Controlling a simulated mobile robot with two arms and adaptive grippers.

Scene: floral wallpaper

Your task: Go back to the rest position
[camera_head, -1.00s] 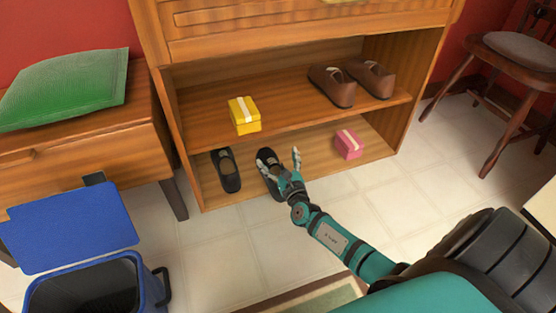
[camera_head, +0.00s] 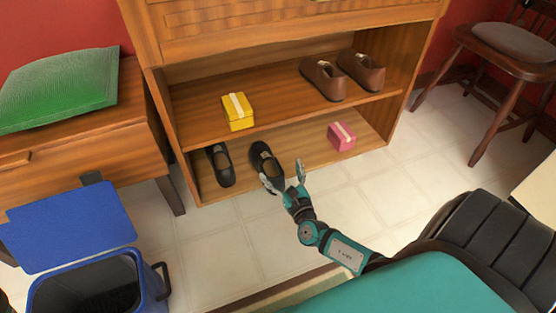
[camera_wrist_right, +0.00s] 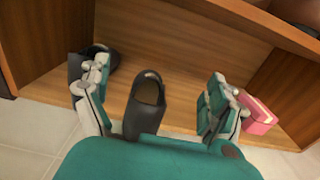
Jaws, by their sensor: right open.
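My right gripper (camera_head: 287,181) is open and empty, just in front of the lower shelf of the wooden cabinet (camera_head: 292,117). In the head view, its fingers are near the front end of a black shoe (camera_head: 265,163) on that shelf. In the right wrist view, the spread gripper fingers (camera_wrist_right: 157,100) are on either side of the same shoe (camera_wrist_right: 148,100), with nothing held between them. A second black shoe (camera_head: 220,165) lies to its left. My left gripper is not in view.
A yellow box (camera_head: 238,112) and brown shoes (camera_head: 343,77) are on the upper shelf. A pink box (camera_head: 341,136) is on the lower shelf. A blue bin (camera_head: 97,285) with a raised lid stands at left, a chair (camera_head: 507,52) at right.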

